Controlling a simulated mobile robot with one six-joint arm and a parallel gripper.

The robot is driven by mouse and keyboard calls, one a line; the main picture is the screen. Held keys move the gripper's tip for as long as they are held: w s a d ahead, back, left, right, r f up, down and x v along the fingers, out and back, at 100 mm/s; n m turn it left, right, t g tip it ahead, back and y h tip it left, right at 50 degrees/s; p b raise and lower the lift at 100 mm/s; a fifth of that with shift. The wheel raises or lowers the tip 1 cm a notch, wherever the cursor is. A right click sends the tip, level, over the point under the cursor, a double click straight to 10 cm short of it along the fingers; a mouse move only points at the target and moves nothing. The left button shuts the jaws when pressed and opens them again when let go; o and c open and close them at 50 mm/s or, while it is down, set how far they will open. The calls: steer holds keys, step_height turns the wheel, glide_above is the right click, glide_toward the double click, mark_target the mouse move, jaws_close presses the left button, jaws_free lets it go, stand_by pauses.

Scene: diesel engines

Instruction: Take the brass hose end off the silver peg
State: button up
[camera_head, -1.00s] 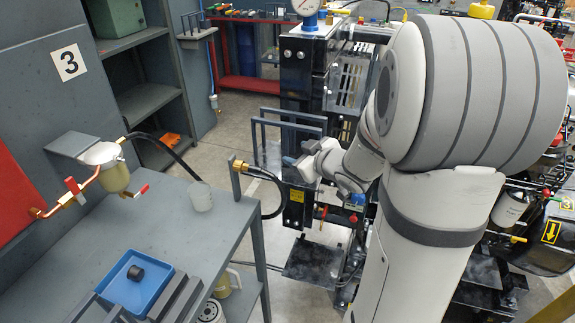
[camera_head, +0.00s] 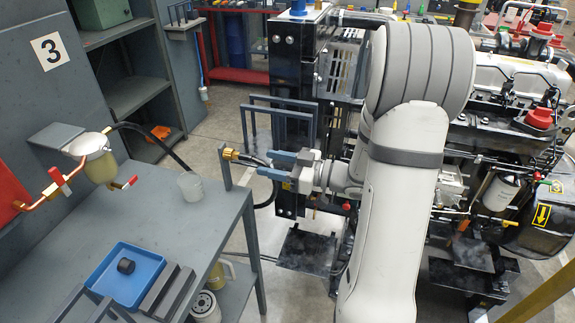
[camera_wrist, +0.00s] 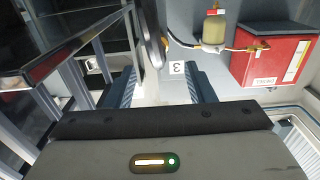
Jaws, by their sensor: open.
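The brass hose end (camera_head: 231,154) is at the top of a grey upright post (camera_head: 225,172) at the bench's right corner. The silver peg cannot be made out separately. A black hose runs right from the brass end, then curves down. My gripper (camera_head: 265,163) is open, its two blue-grey fingers pointing left towards the brass end, just right of it and apart from it. The fingers overlap the hose in the head view. In the wrist view the open fingers (camera_wrist: 160,88) show with a dark hose-like curve beyond them; the brass end is not clear there.
The grey bench (camera_head: 165,215) holds a translucent cup (camera_head: 190,187) and a blue tray (camera_head: 122,273) with a black ring. The engine (camera_head: 505,85) is at right.

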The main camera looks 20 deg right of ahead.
mark_target(252, 159)
steer(key=shift+x, duration=3.95)
steer(key=shift+c, duration=0.3)
jaws_close()
